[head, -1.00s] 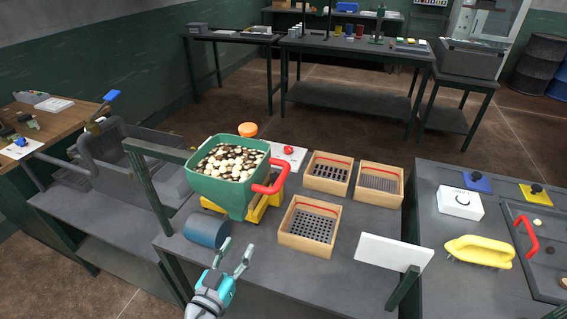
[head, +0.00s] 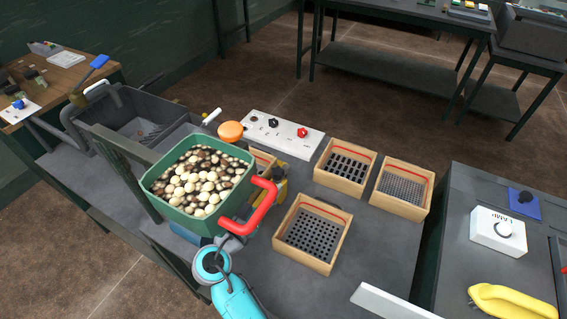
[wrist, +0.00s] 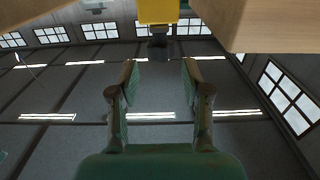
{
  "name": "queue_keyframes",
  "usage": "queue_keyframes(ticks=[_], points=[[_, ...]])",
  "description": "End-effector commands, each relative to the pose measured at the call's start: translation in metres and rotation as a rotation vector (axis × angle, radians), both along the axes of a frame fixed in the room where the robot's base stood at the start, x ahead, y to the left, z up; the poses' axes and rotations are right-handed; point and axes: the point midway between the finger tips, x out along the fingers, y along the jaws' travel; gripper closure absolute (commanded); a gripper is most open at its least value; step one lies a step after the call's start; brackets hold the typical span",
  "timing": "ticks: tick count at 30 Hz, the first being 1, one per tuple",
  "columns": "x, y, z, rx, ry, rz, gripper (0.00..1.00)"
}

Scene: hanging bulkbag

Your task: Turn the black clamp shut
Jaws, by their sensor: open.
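A small dark piece (wrist: 158,46) hangs below a yellow part (wrist: 158,11) at the top of the wrist view. It may be the black clamp, but I cannot tell its turn position. My gripper (wrist: 160,67) is open and empty, with its two fingers spread apart. The dark piece shows beyond and between the fingertips, apart from them. In the head view my turquoise arm reaches under the front of the green hopper (head: 224,212), and my fingers are hidden. The hopper is full of brown and cream balls and has a red handle (head: 254,212).
Several wooden sieve trays (head: 341,255) stand right of the hopper. Behind it are an orange knob (head: 230,131) and a white panel (head: 285,134) with black and red knobs. A grey basin (head: 125,107) lies to the left. A white board (head: 385,298) edges the front right.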

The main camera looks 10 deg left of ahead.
Motion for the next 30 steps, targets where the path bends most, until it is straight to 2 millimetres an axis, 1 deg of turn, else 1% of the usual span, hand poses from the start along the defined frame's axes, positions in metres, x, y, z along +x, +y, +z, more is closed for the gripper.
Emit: queue_keyframes(ticks=[1,6,12,18,27,29,30], points=[[0.009,-0.004,0.001,0.001,0.000,-0.005,0.52],[0.038,-0.015,0.001,0.001,0.000,-0.003,0.52],[0.065,-0.024,0.001,0.000,-0.001,-0.003,0.52],[0.077,-0.028,0.001,0.001,0.000,-0.002,0.52],[0.078,-0.029,0.001,0.001,0.000,0.000,0.52],[0.078,-0.029,0.001,0.001,0.000,0.000,0.67],[0.078,-0.029,0.001,0.001,0.000,0.000,0.77]])
